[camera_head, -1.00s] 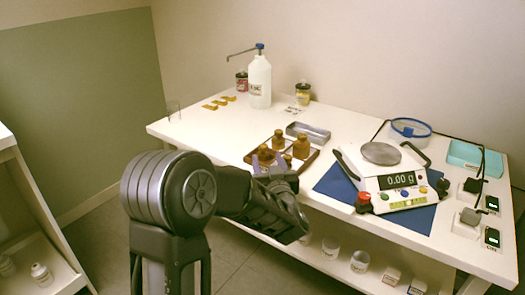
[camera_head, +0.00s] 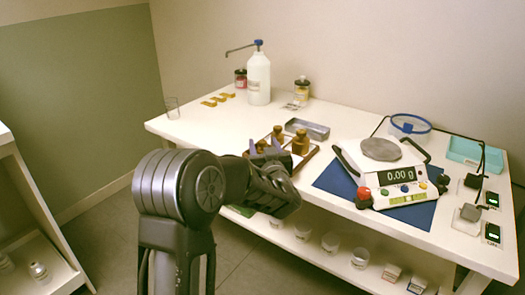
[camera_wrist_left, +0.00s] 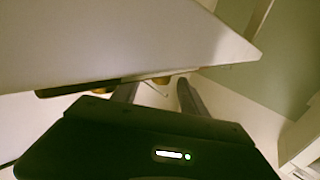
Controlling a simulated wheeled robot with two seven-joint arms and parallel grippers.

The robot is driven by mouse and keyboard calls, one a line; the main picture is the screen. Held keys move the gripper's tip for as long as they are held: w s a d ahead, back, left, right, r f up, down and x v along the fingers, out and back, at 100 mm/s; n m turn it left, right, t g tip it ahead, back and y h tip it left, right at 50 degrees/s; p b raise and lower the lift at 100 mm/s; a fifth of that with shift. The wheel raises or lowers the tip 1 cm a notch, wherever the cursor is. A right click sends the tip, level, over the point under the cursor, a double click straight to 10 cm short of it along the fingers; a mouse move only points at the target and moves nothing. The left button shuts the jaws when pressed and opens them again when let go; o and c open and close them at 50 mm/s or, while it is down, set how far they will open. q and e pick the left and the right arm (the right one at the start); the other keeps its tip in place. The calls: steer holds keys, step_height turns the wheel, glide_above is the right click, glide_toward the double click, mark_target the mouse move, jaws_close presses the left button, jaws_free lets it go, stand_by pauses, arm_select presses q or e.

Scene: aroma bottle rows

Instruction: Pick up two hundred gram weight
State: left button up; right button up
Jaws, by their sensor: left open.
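Several brass weights stand in a wooden tray (camera_head: 313,156) near the front edge of the white table. The largest visible weight (camera_head: 300,142) is at the tray's right side, and a smaller one (camera_head: 278,132) is behind. No mass markings can be read, so I cannot tell which is the two hundred gram one. My left gripper (camera_head: 265,150) is open and empty at the tray's front left, and hides part of the weights. In the left wrist view its two fingers (camera_wrist_left: 158,95) are apart, with slivers of brass (camera_wrist_left: 160,80) beyond. My right gripper is not in view.
A balance (camera_head: 398,178) reading 0.00 g stands on a blue mat (camera_head: 335,182) to the right. A metal tray (camera_head: 308,128) lies behind the wooden tray. A white pump bottle (camera_head: 258,80) stands at the back. The table's left front is clear.

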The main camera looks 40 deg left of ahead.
arm_select(q)
steer(key=shift+x, duration=1.05)
steer(key=shift+c, duration=0.5)
jaws_close()
